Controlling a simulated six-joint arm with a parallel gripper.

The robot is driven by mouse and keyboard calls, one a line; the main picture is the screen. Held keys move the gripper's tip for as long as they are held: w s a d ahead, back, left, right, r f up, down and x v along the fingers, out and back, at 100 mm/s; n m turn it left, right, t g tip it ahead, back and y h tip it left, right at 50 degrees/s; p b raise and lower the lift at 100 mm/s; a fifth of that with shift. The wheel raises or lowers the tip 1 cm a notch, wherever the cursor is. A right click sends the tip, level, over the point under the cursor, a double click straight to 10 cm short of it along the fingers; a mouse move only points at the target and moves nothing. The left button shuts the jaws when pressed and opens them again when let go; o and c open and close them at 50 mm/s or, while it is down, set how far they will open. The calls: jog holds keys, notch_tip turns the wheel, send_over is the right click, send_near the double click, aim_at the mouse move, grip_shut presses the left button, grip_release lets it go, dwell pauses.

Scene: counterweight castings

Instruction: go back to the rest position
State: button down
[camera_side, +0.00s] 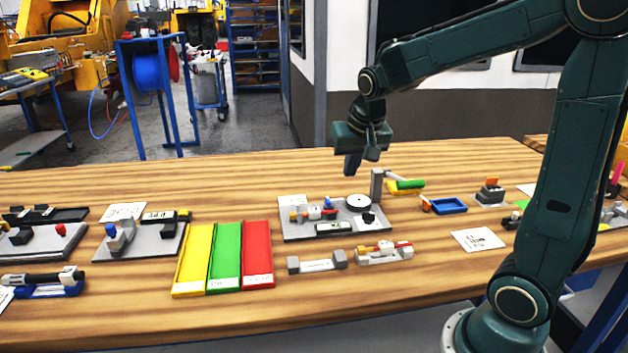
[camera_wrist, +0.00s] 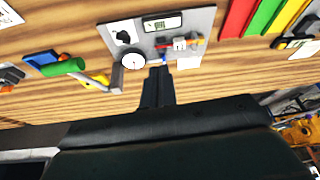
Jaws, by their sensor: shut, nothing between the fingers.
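My gripper (camera_side: 352,164) hangs from my raised dark green arm, above the back part of the wooden table (camera_side: 240,180). Its fingers are shut with nothing between them. In the wrist view my gripper (camera_wrist: 158,75) points toward a grey plate that carries a round white dial. In the side view this grey plate (camera_side: 290,232) lies below and in front of the gripper, and the fingers are apart from it.
A grey post with a green-handled part (camera_side: 405,185) stands close to the right below the gripper. Yellow, green and red trays (camera_side: 226,258) lie at front left. A blue tray (camera_side: 448,206) and a white card (camera_side: 478,240) lie to the right. The table's back left is clear.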

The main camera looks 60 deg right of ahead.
jog(key=s+a+r+n+t+y, duration=0.1)
jog(key=s+a+n, duration=0.3)
jog(key=s, duration=0.5)
jog(key=s+a+r+n+t+y, duration=0.1)
jog(key=s+a+r+n, duration=0.1)
jog(key=s+a, duration=0.6)
jog(key=shift+s+r+n+y, duration=0.2)
jog(key=shift+s+n+y, duration=0.15)
jog(key=shift+n, duration=0.55)
